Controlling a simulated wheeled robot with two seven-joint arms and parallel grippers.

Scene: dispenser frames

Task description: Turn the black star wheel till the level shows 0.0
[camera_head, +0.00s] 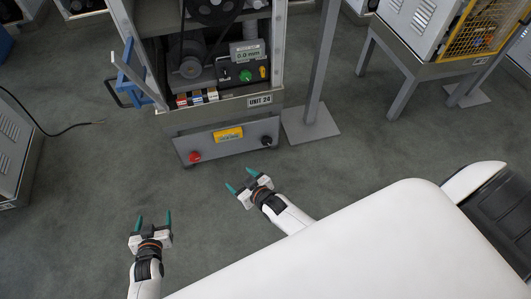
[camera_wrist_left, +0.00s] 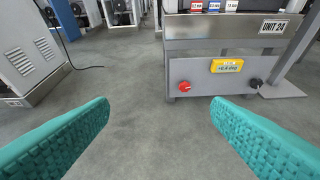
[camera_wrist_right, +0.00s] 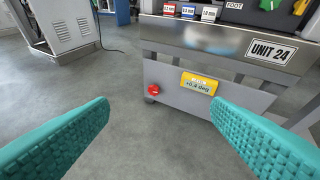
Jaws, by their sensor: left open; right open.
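The black star wheel (camera_head: 266,141) is at the right end of the low grey front panel of Unit 24. It also shows in the left wrist view (camera_wrist_left: 256,83). I cannot see it in the right wrist view. The yellow level display (camera_head: 228,135) is left of the wheel on that panel. In the right wrist view the display (camera_wrist_right: 200,83) seems to read +0.4 deg, in small print. My right gripper (camera_head: 242,180) is open and empty, in front of the panel and apart from the wheel. My left gripper (camera_head: 153,217) is open and empty, further left and back.
A red knob (camera_head: 195,156) is at the panel's left end. A blue bracket (camera_head: 130,75) juts out left. A grey post (camera_head: 318,70) stands right. The floor before the panel is clear.

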